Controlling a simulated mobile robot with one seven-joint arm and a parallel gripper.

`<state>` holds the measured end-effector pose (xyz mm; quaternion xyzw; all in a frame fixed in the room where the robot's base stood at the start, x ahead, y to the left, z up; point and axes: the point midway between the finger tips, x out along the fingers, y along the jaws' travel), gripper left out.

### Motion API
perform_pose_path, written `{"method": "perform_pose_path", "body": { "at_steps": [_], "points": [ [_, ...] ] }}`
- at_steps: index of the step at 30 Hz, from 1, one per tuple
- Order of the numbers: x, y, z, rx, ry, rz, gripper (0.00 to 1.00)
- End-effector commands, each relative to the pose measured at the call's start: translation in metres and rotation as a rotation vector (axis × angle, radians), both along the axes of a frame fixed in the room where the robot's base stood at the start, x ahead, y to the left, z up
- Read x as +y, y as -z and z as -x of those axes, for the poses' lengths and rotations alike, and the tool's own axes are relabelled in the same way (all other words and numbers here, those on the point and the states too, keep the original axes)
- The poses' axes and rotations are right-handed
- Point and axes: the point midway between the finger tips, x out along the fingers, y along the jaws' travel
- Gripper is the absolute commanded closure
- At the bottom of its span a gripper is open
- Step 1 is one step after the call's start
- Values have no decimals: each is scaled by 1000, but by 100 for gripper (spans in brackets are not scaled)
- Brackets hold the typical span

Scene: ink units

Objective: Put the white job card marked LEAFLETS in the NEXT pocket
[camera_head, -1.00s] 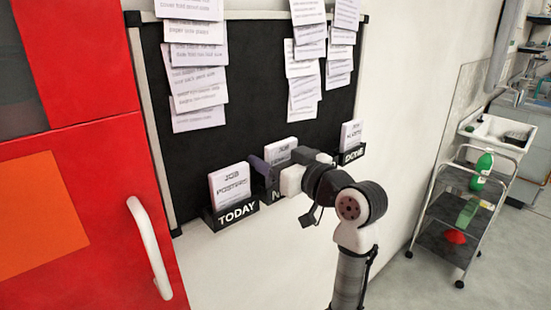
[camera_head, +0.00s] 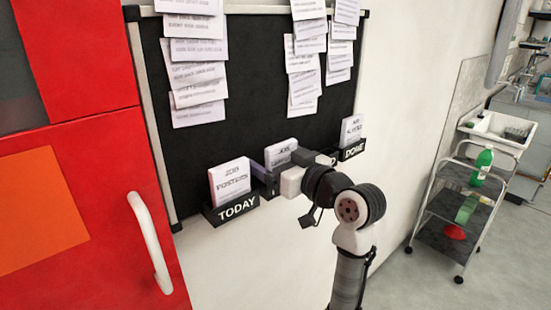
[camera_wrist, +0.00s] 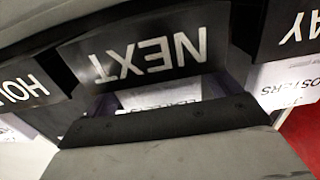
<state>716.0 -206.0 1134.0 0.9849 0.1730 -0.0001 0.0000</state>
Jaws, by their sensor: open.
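My gripper hides most of the pocket front in the head view, so I cannot tell how deep the card sits.
The TODAY pocket (camera_head: 238,209) holds a POSTERS card (camera_head: 230,181), close left of my gripper. A HOLD pocket (camera_wrist: 25,86) shows partly in the wrist view. Sheets hang above on the black board (camera_head: 250,110).

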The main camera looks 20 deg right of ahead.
Motion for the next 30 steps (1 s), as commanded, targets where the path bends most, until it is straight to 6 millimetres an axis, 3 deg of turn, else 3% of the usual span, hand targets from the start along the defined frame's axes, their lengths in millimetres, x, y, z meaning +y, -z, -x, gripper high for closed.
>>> {"method": "perform_pose_path", "body": {
  "at_steps": [5, 18, 24, 30],
  "points": [
    [-5, -1, 12, -3, 2, -1, 11],
    [-35, -1, 95, -1, 3, 1, 11],
    [-41, -3, 112, 0, 1, 1, 11],
    [-41, -3, 113, 0, -1, 1, 11]
  ]
}}
